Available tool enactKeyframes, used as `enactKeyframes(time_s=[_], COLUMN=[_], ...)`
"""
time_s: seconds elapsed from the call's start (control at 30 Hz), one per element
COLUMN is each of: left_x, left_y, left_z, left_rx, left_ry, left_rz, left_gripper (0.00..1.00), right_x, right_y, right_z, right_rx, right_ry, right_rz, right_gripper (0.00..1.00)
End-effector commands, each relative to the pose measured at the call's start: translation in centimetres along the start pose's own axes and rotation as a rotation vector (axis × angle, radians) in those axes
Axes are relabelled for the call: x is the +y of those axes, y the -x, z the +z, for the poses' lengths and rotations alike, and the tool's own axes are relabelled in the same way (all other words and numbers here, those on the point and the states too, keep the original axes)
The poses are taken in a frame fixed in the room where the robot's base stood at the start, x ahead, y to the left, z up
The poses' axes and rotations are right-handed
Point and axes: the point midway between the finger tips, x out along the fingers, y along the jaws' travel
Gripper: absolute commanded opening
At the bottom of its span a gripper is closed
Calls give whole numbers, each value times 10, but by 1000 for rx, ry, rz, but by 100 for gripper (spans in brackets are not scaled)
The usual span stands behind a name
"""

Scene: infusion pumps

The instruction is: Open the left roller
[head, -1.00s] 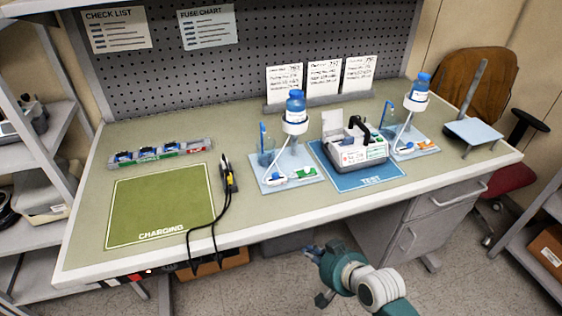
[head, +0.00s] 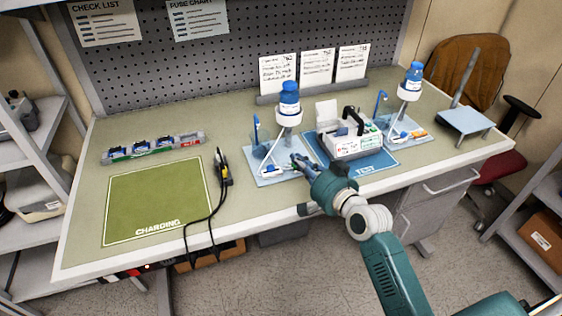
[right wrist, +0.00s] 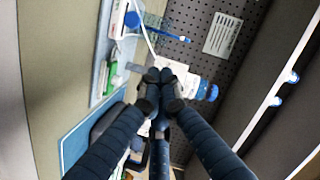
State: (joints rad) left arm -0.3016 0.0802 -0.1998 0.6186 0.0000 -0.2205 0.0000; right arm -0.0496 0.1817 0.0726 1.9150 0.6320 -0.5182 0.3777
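The left stand holds a blue-capped bottle (head: 289,105) over a light blue tray (head: 264,182). A small white and blue piece (head: 265,171), seemingly the left roller, lies at the tray's front left; it also shows in the right wrist view (right wrist: 131,20). A white and green piece (right wrist: 109,78) lies beside it; in the head view my gripper mostly covers it. My right gripper (head: 297,160) is over the tray's right side, to the right of the roller and apart from it. In the right wrist view its fingertips (right wrist: 160,77) are together and look empty. My left gripper is out of view.
A white pump (head: 349,142) stands on the blue test mat (head: 372,168), close to my right arm. A second bottle stand (head: 408,95) is further right. Black cables (head: 214,195) lie left of the tray. The green charging mat (head: 157,203) is bare.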

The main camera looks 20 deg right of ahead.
Motion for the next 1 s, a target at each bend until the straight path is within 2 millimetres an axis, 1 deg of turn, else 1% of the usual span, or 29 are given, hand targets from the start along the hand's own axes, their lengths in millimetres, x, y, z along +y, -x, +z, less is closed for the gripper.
enactKeyframes(time_s=[0.03,0.2,0.3,0.5,0.6,0.9,1.0], left_x=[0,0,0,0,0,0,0], left_y=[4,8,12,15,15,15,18], left_z=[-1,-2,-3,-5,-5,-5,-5], left_rx=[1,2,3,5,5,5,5], left_ry=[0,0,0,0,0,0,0], left_rz=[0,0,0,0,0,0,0], left_gripper=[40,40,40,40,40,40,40], right_x=[-2,-2,-1,0,0,0,-4], right_y=[-12,-47,-49,-54,-54,-54,-55], right_z=[-2,-1,18,36,39,40,45], right_rx=[0,-1,-5,-3,-1,-2,-3], right_ry=[-2,0,-3,0,1,1,0], right_rz=[-1,-1,2,2,1,1,1], right_gripper=[0,0,0,0,0,0,0])
